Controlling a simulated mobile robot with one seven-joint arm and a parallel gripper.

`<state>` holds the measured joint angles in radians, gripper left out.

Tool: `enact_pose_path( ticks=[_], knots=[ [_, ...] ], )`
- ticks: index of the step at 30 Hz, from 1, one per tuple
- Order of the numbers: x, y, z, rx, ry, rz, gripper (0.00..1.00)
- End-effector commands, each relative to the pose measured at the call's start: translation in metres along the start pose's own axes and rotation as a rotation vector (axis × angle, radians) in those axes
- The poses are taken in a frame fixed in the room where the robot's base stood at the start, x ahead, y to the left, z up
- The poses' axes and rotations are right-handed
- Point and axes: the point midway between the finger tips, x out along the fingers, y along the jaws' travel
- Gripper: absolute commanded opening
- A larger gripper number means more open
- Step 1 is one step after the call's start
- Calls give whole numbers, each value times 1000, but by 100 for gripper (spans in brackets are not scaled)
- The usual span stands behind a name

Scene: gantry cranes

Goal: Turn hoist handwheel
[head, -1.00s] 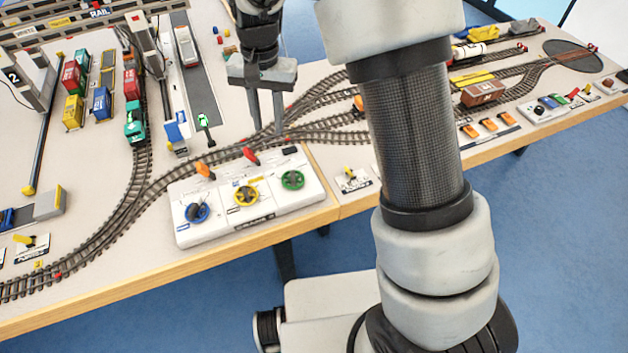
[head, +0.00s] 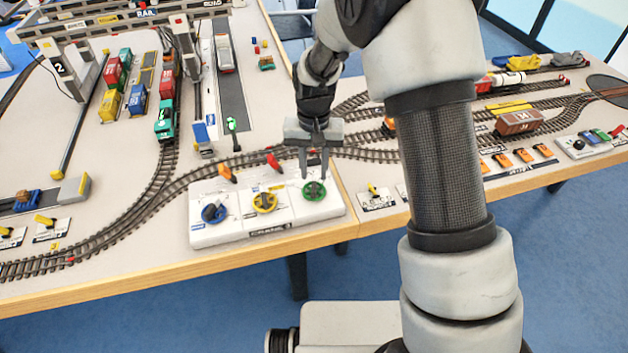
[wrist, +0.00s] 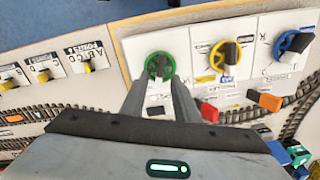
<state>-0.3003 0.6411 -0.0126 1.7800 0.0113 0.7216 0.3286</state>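A white control box (head: 236,227) at the table's front edge carries three handwheels: blue (head: 215,212), yellow (head: 265,201) and green (head: 314,191). I cannot read which one is labelled hoist. My gripper (head: 313,175) points down at the green wheel, its fingertips close to it. In the wrist view the two fingers (wrist: 158,92) are apart with nothing between them, and the green wheel (wrist: 170,68) lies just beyond the tips. I cannot tell whether they touch it. The yellow wheel (wrist: 215,58) and blue wheel (wrist: 281,48) also show there.
An orange lever (head: 227,173) and a red lever (head: 273,162) stand behind the box, near the curved track (head: 180,187). Small yellow switches (head: 374,190) sit right of the box. Gantry cranes (head: 182,45) and containers (head: 111,104) stand farther back.

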Motion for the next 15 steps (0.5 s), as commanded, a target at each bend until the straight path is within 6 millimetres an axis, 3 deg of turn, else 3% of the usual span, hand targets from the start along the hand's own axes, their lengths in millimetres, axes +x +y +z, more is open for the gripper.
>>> enact_pose_path(
  ticks=[6,15],
  knots=[
    [33,0,0,0,-2,0,28],
    [42,0,0,0,1,-1,28]
  ],
)
